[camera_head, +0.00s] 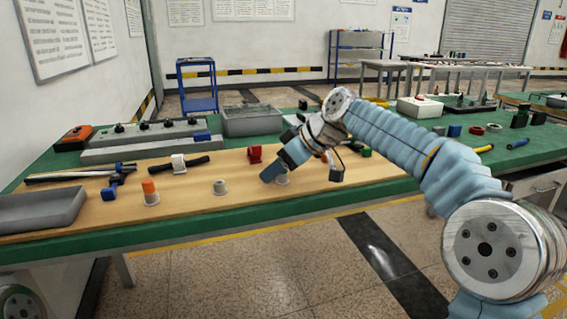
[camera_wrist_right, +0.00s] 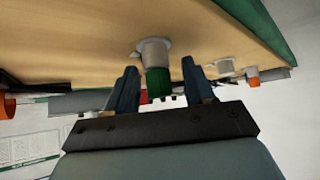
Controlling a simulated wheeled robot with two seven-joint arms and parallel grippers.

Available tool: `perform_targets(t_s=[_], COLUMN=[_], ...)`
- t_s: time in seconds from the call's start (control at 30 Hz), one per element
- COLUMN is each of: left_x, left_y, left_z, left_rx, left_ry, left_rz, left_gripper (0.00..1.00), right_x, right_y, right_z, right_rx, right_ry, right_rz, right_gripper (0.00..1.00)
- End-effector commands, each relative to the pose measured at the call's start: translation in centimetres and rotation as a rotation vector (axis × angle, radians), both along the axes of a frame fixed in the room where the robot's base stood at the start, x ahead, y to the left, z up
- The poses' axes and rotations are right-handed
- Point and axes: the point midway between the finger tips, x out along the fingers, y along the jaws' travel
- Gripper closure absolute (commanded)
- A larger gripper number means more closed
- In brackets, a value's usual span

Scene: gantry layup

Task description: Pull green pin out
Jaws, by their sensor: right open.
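The green pin (camera_wrist_right: 158,84) stands in a pale round holder (camera_wrist_right: 153,50) in the right wrist view, between the two fingers of my right gripper (camera_wrist_right: 160,72). The fingers are apart, with visible gaps on both sides of the pin. In the head view my right gripper (camera_head: 271,172) reaches down at the holder (camera_head: 283,180) near the front of the wooden board (camera_head: 330,178) and hides the green pin there. My left gripper is not in view.
An orange pin (camera_head: 149,187) in a white holder and another pale holder (camera_head: 220,187) stand to the left along the board. A red part (camera_head: 255,154) is behind my gripper. A grey tray (camera_head: 40,208) is at the left end, beside tools.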

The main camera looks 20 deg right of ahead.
Motion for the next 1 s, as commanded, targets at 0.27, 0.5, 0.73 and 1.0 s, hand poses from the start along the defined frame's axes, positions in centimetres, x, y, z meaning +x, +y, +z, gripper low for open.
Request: perform_targets(t_s=[0.27, 0.5, 0.73, 1.0], left_x=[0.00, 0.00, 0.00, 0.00], left_y=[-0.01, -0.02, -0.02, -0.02], left_z=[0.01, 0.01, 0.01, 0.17], left_rx=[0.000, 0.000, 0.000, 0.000], left_ry=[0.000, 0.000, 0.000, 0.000], left_rz=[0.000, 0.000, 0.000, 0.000], left_gripper=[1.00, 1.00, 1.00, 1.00], right_x=[-0.02, -0.02, -0.02, -0.02], right_y=[0.00, -0.01, -0.02, -0.03], right_z=[0.03, 0.05, 0.06, 0.25], right_rx=[0.000, 0.000, 0.000, 0.000], right_ry=[0.000, 0.000, 0.000, -0.001], right_rz=[0.000, 0.000, 0.000, -0.001], right_gripper=[0.62, 0.99, 1.00, 1.00])
